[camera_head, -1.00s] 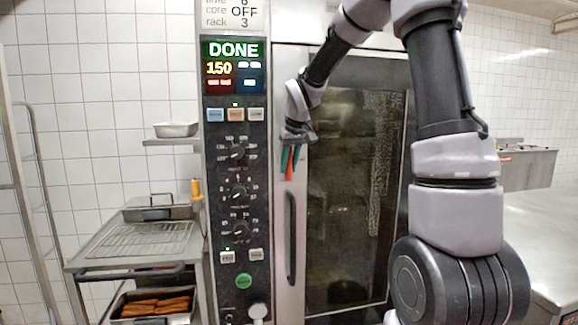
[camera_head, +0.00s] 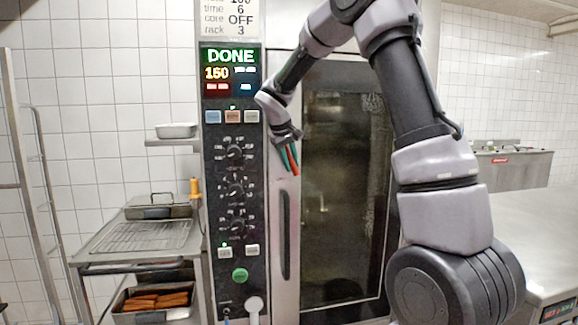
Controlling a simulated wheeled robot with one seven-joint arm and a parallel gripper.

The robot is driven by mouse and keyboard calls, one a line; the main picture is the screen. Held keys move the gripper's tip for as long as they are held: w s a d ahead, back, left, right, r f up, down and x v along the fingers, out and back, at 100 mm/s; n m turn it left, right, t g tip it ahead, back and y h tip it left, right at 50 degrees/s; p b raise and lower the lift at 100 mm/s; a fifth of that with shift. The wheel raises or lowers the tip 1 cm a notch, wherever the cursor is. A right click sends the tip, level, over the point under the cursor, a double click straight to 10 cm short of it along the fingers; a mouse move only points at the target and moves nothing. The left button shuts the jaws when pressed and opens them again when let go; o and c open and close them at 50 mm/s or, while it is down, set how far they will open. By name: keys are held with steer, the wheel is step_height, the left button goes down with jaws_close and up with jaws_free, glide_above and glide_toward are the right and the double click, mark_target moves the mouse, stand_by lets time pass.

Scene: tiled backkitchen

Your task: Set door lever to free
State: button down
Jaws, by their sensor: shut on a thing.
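The tall oven's door (camera_head: 345,190) is shut, with a dark glass pane and a long black vertical handle (camera_head: 285,235) on its left edge. A small red lever (camera_head: 293,165) sits above that handle, mostly covered by my gripper. My gripper (camera_head: 289,160) reaches in from above, and its teal fingertips are shut around the red lever. The lever and fingers point down and lean slightly to the right. Where the lever joins the oven is hidden. The control panel (camera_head: 234,190) left of the door shows "DONE" and 150.
A steel cart (camera_head: 130,258) with a wire rack stands at the left, with a pan of browned food (camera_head: 155,300) below. A small shelf with a steel pan (camera_head: 177,130) juts out by the panel. A steel counter (camera_head: 535,230) is at the right.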

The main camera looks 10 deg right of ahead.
mark_target(301, 149)
steer(key=h, duration=0.1)
steer(key=d+r+h, duration=0.1)
steer(key=shift+d+n+h, duration=0.1)
steer(key=shift+n+h, duration=0.2)
steer(key=h, duration=0.1)
steer(key=d+r+h, duration=0.1)
steer(key=h, duration=0.1)
steer(key=shift+d+r+n+t, duration=0.2)
steer(key=shift+n+t, duration=0.1)
steer(key=shift+n, duration=0.1)
steer(key=h, duration=0.1)
steer(key=r+h, duration=0.1)
steer(key=shift+d+r+n+h, duration=0.2)
steer(key=shift+d+n+h, duration=0.1)
steer(key=shift+n+h, duration=0.1)
steer(key=shift+d+r+n+t+h, duration=0.15)
steer(key=shift+r+n+t+h, duration=0.2)
steer(key=shift+r+h, duration=0.45)
steer(key=shift+d+r+n+t+h, duration=0.1)
steer(key=shift+r+n+t+h, duration=0.25)
steer(key=shift+h, duration=0.75)
steer(key=shift+r, duration=0.1)
